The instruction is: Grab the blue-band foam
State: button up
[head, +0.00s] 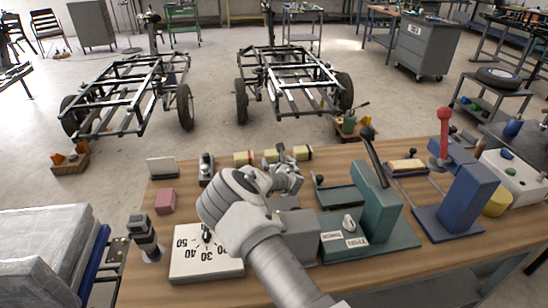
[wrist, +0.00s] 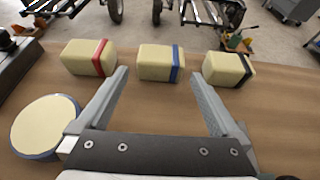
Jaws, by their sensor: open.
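The blue-band foam (wrist: 155,63) is a cream block with a blue band near its right end. It lies on the wooden bench, in the middle of a row of three blocks in the wrist view. In the head view it (head: 270,156) is small, close to my gripper. My gripper (wrist: 159,75) is open and empty, its fingers pointing at this block, with one fingertip toward each side. Whether the fingertips touch it or overlap its sides cannot be told. My gripper also shows in the head view (head: 288,164), above the bench.
A red-band foam block (wrist: 89,57) lies to the left and a black-band one (wrist: 229,69) to the right, each near a finger. A round cream pad (wrist: 44,126) lies at the near left. A green lever press (head: 375,205) stands right of my arm.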

aim_at(275, 157)
jog(key=shift+x, duration=2.85)
jog(key=shift+f, duration=0.1)
jog(key=c, duration=1)
jog(key=shift+o, duration=0.2)
